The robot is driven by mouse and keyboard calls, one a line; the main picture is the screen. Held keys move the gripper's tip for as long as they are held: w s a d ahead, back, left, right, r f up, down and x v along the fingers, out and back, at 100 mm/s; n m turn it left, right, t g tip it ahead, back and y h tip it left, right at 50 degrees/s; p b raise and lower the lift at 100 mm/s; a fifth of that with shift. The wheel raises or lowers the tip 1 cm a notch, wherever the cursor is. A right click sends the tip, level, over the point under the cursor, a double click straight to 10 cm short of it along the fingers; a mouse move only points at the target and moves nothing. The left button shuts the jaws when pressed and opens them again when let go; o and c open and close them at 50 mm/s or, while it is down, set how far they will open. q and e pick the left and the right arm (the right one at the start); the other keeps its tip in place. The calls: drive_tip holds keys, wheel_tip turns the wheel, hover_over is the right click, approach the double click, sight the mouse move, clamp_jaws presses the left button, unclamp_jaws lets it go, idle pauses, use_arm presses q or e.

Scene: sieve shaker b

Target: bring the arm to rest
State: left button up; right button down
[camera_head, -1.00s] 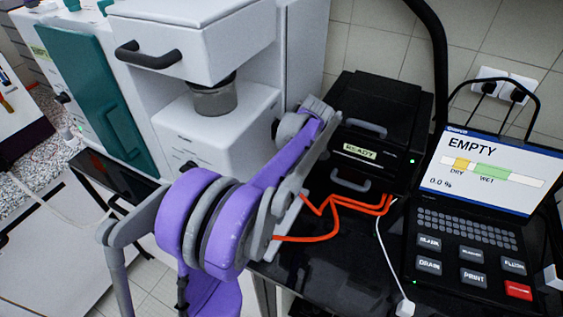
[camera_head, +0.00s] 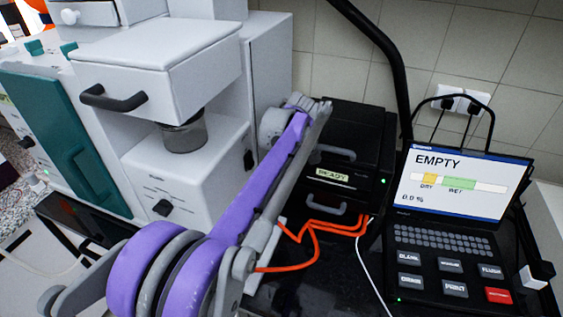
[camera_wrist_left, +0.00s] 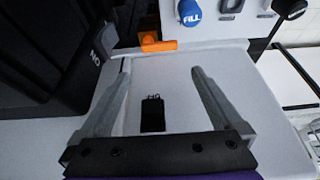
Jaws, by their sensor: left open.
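My left arm, purple and grey (camera_head: 250,190), comes in from the bottom left of the head view and reaches up past the black box. Its gripper does not show clearly in that view. In the left wrist view my left gripper (camera_wrist_left: 158,75) is open, its two grey fingers wide apart with nothing between them. Behind the fingers is a pale surface with a small black patch (camera_wrist_left: 152,114). An orange part (camera_wrist_left: 162,43) lies beyond the fingertips. My right gripper is in neither view.
A white machine with a black-handled drawer (camera_head: 155,75) stands left of the arm. A black box labelled READY (camera_head: 345,150) with orange cables (camera_head: 305,232) is beside it. A console reading EMPTY (camera_head: 455,185) stands at right. A blue FILL knob (camera_wrist_left: 190,13) tops the wrist view.

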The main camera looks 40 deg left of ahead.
use_arm(q)
drive_tip(key=s+d+f+m+t+h, duration=0.1)
drive_tip(key=s+d+f+m+t, duration=0.1)
drive_tip(key=s+d+f+m, duration=0.2)
drive_tip(key=s+d+f+m+t+h, duration=0.2)
drive_tip(key=s+d+f+m, duration=0.2)
drive_tip(key=d+m, duration=0.6)
drive_tip(key=s+d+f+m+t+h, duration=0.1)
drive_tip(key=s+d+f+m+t, duration=0.2)
drive_tip(key=s+d+m, duration=0.4)
drive_tip(key=shift+s+d+f, duration=0.3)
drive_tip(key=shift+d+f, duration=0.05)
drive_tip(key=shift+d, duration=0.2)
drive_tip(key=shift+s+d+f, duration=0.25)
drive_tip(key=shift+d+f, duration=0.05)
drive_tip(key=shift+d, duration=0.2)
